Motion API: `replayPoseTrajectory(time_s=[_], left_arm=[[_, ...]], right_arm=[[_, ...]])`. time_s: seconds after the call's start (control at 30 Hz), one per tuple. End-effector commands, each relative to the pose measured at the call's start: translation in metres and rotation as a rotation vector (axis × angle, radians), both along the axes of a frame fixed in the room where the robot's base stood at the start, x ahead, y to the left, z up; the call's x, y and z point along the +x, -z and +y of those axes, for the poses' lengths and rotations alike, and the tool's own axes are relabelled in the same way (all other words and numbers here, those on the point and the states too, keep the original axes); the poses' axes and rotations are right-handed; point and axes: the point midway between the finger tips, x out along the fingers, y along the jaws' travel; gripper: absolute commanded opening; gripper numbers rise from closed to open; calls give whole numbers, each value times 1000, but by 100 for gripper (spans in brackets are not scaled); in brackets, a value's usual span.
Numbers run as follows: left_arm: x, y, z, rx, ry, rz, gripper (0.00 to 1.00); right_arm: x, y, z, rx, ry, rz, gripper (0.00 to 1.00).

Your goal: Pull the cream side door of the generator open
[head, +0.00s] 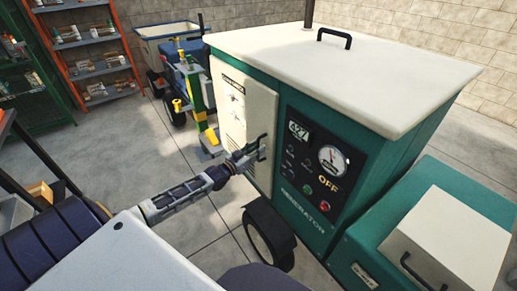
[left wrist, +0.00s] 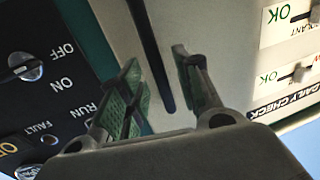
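The cream side door (head: 243,120) is on the left face of the teal generator (head: 375,155) and looks closed, flush with the body. Its dark bar handle (head: 263,147) is near the door's right edge. My left gripper (head: 250,152) is at this handle. In the left wrist view, the fingers (left wrist: 163,90) are apart, with the dark handle (left wrist: 150,45) running between them. Gaps show beside the bar, so the fingers do not look closed on it. The cream door surface (left wrist: 215,30) lies behind them. My right gripper is not in view.
The control panel (head: 320,170) with gauge and buttons is right of the door. A wheel (head: 268,232) sits below. Clear floor (head: 120,145) lies farther left.

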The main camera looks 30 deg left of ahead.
Motion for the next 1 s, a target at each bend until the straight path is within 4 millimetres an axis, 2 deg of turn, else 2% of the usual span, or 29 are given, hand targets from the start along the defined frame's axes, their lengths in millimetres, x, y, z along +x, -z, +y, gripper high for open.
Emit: replayPoseTrajectory(time_s=[0.3,0.5,0.7,0.97,1.0], left_arm=[[14,0,-3,0,0,-1,34],[16,-1,-3,0,0,-1,34],[16,-1,-3,1,0,-1,34],[15,-1,-3,1,0,-1,0],[15,-1,-3,1,0,-1,0]], right_arm=[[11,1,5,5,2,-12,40],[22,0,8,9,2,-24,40],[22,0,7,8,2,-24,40],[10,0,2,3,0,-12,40],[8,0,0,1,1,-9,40]])
